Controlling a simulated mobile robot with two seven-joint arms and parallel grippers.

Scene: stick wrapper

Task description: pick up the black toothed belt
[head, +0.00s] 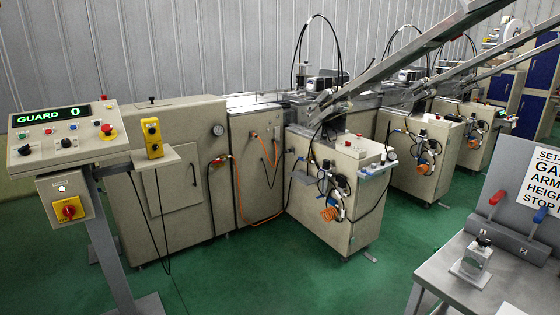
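I cannot make out a black toothed belt in the head view. Thin black cables (338,58) loop above the stick wrapper machines, and they look like cables or hoses rather than a toothed belt. Neither my left nor my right gripper is in view.
A control panel (62,131) reading "GUARD 0" stands on a post at the left. Beige machine cabinets (340,195) line the middle. A grey workbench (510,278) with a small metal block (470,265) and a back panel with red and blue handles is at the right. Green floor (400,225) lies between.

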